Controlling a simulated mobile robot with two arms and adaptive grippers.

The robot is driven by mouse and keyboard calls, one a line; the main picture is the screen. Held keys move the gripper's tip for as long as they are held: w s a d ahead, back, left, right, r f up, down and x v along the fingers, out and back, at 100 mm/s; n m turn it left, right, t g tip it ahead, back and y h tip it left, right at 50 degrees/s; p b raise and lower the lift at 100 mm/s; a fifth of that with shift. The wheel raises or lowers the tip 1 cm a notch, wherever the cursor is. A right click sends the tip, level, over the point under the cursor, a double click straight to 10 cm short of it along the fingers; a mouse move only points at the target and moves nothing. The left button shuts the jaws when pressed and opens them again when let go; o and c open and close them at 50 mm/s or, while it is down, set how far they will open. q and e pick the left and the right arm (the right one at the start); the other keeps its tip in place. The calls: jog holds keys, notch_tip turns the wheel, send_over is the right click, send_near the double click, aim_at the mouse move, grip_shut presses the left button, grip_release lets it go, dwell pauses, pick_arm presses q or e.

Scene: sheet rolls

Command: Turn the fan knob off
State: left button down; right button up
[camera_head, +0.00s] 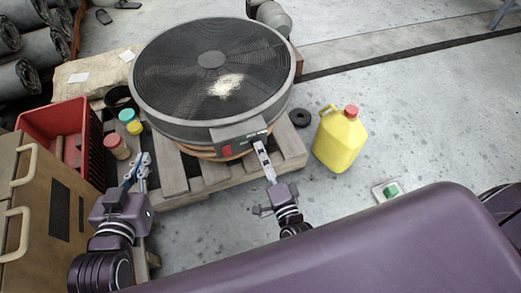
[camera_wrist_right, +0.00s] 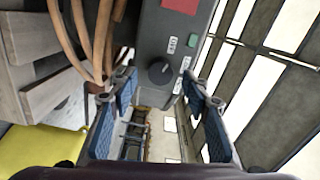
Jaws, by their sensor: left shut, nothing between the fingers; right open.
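The round black fan (camera_head: 180,62) lies flat with its grille up, and its grey control box (camera_head: 222,134) is on the near rim. In the right wrist view the box (camera_wrist_right: 150,30) carries a dark round knob (camera_wrist_right: 160,72), a green button (camera_wrist_right: 193,40), a red patch and small labels. My right gripper (camera_head: 263,150) is at the box in the head view. In its wrist view its fingers (camera_wrist_right: 160,92) are open, one either side of the knob in the picture; contact cannot be told.
The fan rests over a wooden pallet (camera_head: 212,172). A yellow jug (camera_head: 340,142) with a red cap stands to the right. A red crate (camera_head: 50,118), small jars (camera_head: 116,146) and a brown case (camera_head: 40,205) stand at left.

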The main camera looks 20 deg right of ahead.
jog(key=s, duration=1)
jog(key=shift+d, duration=0.15)
